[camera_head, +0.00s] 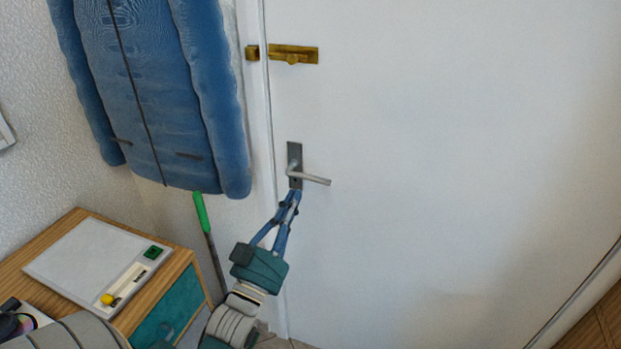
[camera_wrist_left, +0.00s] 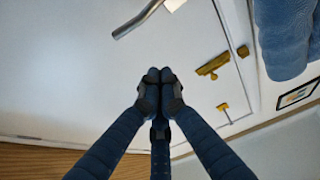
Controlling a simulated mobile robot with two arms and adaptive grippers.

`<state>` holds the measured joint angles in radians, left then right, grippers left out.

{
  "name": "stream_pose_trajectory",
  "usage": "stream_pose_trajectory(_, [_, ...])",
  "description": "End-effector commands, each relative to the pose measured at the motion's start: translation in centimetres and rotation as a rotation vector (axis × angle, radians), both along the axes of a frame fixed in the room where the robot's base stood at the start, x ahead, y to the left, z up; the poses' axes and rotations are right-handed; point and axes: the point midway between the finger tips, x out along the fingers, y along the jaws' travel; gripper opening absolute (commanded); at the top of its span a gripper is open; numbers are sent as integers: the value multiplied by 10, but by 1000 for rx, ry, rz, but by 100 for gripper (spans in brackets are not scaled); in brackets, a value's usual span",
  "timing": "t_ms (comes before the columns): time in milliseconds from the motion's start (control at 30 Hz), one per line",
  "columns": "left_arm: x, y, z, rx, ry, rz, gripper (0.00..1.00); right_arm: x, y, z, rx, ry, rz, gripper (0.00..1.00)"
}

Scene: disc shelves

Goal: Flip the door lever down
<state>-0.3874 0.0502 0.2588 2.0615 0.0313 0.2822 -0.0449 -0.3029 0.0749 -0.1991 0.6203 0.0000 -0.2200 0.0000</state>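The metal door lever (camera_head: 313,179) sits on a dark backplate (camera_head: 294,155) near the left edge of the white door (camera_head: 450,150). It points right, with its free end a little lower than its pivot. My left gripper (camera_head: 297,193) comes up from below, with its blue fingertips by the lower end of the backplate, below the lever. Whether it touches is unclear in the head view. In the left wrist view, the fingertips of my gripper (camera_wrist_left: 160,78) are together with nothing between them, and the lever (camera_wrist_left: 138,20) shows apart from them at the top. My right gripper is out of view.
A brass bolt (camera_head: 290,54) is on the door above the lever; it also shows in the left wrist view (camera_wrist_left: 213,64). A blue puffer jacket (camera_head: 165,90) hangs left of the door. A wooden cabinet (camera_head: 70,222) stands lower left, with a green-handled stick (camera_head: 202,213) beside it.

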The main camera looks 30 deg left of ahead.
Motion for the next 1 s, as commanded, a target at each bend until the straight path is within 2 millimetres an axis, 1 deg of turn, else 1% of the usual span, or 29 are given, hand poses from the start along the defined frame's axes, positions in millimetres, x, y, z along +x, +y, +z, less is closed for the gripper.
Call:
stream_pose_trajectory(133, [6, 1, 3, -1, -1, -1, 0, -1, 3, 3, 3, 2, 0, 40])
stream_pose_trajectory(267, [21, 3, 13, 1, -4, -1, 0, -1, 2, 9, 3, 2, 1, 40])
stream_pose_trajectory(633, [92, 15, 43, 0, -2, -1, 0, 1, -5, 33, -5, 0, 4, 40])
stream_pose_trajectory(667, [95, 16, 40, -1, 2, -1, 0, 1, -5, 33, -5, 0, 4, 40])
stream_pose_trajectory(700, [93, 18, 26, -3, 9, 0, 0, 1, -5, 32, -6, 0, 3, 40])
stream_pose_trajectory(800, [93, 20, 13, -2, 7, 0, 0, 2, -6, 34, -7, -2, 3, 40])
stream_pose_trajectory(900, [93, 21, 5, -1, 4, -1, 0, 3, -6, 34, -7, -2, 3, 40])
stream_pose_trajectory(1000, [93, 22, 0, -1, 2, -1, 0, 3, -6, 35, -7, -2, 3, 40])
